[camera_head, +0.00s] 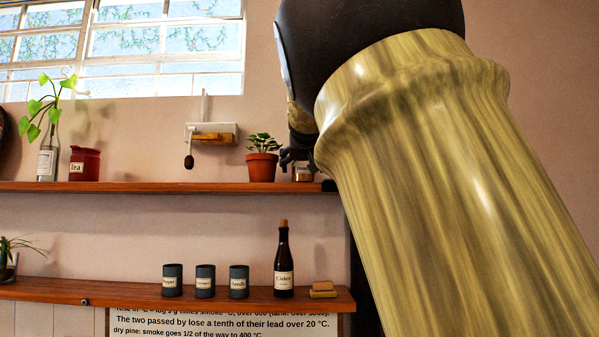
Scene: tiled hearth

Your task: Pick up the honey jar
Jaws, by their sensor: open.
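A small jar (303,174) with a brownish body stands at the right end of the upper shelf, just right of a potted plant. It is probably the honey jar, but its label is too small to read. My gripper (291,157) is a dark shape at the jar's top left, in front of or just above it, and hides part of it. It is open. I cannot tell whether a finger touches the jar. My large arm covers the right side of the view and hides part of the gripper.
The upper shelf (150,187) also holds a terracotta pot plant (262,167), a red Tea jar (84,164) and a bottle with a leafy stem (47,163). The lower shelf (130,291) holds dark canisters (205,281), a Cider bottle (284,263) and small blocks (322,290).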

